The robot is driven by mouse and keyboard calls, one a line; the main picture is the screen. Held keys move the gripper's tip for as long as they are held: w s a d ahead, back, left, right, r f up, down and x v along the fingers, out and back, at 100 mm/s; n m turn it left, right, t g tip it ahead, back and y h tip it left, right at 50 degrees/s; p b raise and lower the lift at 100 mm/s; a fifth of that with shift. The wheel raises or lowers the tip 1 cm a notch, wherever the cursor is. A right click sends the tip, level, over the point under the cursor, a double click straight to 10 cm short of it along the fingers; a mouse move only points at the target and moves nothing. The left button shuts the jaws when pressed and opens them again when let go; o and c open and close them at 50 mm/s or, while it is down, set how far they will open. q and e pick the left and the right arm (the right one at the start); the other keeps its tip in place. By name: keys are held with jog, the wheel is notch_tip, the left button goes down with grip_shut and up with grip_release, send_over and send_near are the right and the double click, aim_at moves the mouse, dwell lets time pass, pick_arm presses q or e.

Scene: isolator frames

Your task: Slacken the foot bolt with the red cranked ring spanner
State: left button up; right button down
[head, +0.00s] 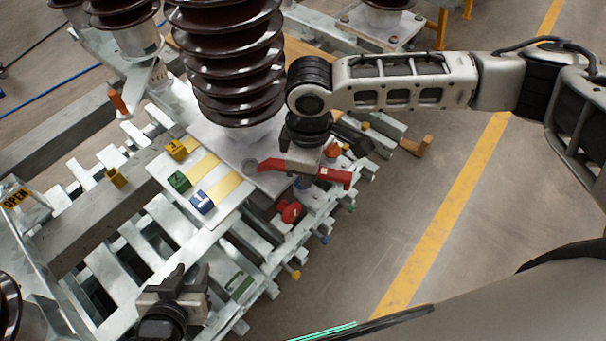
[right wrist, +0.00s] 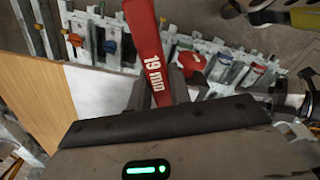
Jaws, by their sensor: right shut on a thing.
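The red cranked spanner (head: 334,177) lies level across my right gripper (head: 305,168) in the head view. My right gripper is shut on it. One end sticks out to the left and the other to the right. In the right wrist view the spanner (right wrist: 145,48) bears the white mark 19 mm and runs out of the top of the picture. A grey round bolt-like part (head: 249,165) sits on the plate by the spanner's left end; I cannot tell whether they touch. My left gripper (head: 186,278) is low at the left, apparently open and empty.
A brown ribbed insulator (head: 228,60) stands on the plate behind. Numbered yellow, green and blue blocks (head: 202,203) lie on a pale board to the left. A red knob (head: 291,212) sits just below the spanner. The floor on the right is clear.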

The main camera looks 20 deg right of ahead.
jog(key=shift+w+d+n, duration=0.15)
jog(key=shift+w+n, duration=0.15)
jog(key=shift+r, duration=0.1)
jog(key=shift+r, duration=3.45)
